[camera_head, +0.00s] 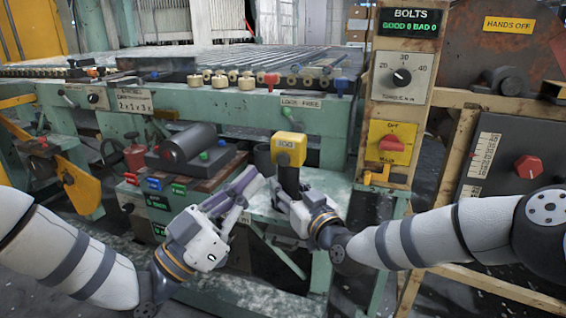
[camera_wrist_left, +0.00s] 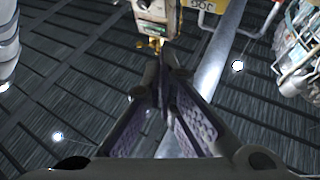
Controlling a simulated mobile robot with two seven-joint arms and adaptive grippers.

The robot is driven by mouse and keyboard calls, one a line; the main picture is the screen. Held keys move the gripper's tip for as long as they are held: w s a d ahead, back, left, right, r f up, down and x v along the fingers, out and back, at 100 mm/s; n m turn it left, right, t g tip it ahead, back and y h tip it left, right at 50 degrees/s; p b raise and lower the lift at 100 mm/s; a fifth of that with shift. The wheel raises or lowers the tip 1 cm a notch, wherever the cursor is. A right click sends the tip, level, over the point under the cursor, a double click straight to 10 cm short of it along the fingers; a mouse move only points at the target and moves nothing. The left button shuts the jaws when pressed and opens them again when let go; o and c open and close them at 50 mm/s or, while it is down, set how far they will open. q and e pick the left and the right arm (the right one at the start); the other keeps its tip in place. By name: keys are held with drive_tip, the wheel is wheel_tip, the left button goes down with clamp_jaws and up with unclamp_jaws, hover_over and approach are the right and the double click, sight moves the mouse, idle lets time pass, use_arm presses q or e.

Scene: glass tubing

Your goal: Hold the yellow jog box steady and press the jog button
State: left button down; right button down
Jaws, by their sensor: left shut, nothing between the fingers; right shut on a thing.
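The yellow jog box (camera_head: 289,146) stands upright on a dark stem (camera_head: 290,181) near the middle of the head view, a dark label on its front face. My right gripper (camera_head: 284,194) is shut around the lower part of the stem, below the yellow head. My left gripper (camera_head: 250,182) is shut and empty, its fingers pointing up and right, left of and below the yellow head. In the left wrist view its fingertips (camera_wrist_left: 162,58) are together. A yellow-edged part with a jog label (camera_wrist_left: 207,6) is cut off at that view's top. I cannot make out the button.
A green bench frame (camera_head: 225,105) with colored knobs runs behind. A post (camera_head: 404,75) with a dial and a yellow-and-red switch (camera_head: 392,143) stands to the right. A dark roller (camera_head: 188,143) and small colored boxes (camera_head: 154,184) lie left of my left gripper.

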sight(284, 159)
use_arm(q)
drive_tip(key=m+g, duration=0.1)
drive_tip(key=s+m+g+h, duration=0.1)
drive_tip(key=shift+f+m+h, duration=0.3)
drive_tip(key=shift+m, duration=0.1)
drive_tip(key=shift+d, duration=0.1)
drive_tip(key=w+d, duration=0.2)
drive_tip(key=w, duration=0.6)
drive_tip(key=shift+w+d, duration=0.15)
drive_tip(key=shift+d, duration=0.2)
idle(0.8)
drive_tip(key=shift+w+d, duration=0.1)
drive_tip(key=shift+w, duration=0.3)
